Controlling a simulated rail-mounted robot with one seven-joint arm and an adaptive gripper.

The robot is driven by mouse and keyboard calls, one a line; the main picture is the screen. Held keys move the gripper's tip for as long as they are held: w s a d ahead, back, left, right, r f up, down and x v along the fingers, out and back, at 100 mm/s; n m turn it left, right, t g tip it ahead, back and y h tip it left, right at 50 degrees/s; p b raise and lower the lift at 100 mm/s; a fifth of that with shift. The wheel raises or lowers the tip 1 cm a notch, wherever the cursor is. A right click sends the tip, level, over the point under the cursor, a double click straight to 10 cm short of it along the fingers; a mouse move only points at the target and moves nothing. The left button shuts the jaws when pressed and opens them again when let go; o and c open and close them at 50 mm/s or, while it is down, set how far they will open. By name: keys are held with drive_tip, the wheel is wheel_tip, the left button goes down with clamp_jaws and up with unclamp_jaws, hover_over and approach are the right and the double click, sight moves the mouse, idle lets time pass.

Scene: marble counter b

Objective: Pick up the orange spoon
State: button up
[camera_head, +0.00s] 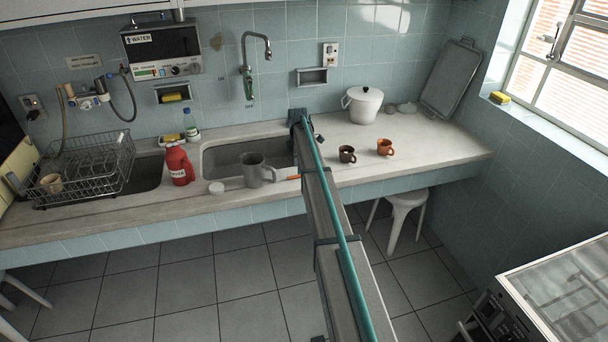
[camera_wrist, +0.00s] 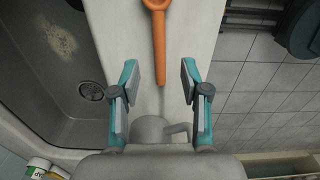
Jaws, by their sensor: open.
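The orange spoon (camera_wrist: 158,45) lies on the counter strip beside the sink in the wrist view, its handle pointing down the picture and its wider end at the top edge, partly cut off. My gripper (camera_wrist: 159,72) is open and empty, and the handle's end shows between its two fingertips. I cannot tell the height of the fingers above the spoon. In the head view only a small orange piece of the spoon (camera_head: 293,178) shows left of my arm, which hides the rest; my fingers are not visible there.
A grey mug (camera_head: 257,170) stands near the spoon; it also shows below the fingers in the wrist view (camera_wrist: 152,130). The sink basin (camera_head: 222,162) is behind it. A red bottle (camera_head: 179,165) stands left, and brown (camera_head: 347,154) and orange (camera_head: 384,147) cups right. The counter's front edge is close.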

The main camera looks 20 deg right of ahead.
drive_tip(key=shift+d+f+p, duration=0.1)
drive_tip(key=shift+f+p, duration=0.6)
drive_tip(key=shift+f, duration=1.25)
clamp_jaws()
drive_tip(key=shift+r, duration=0.15)
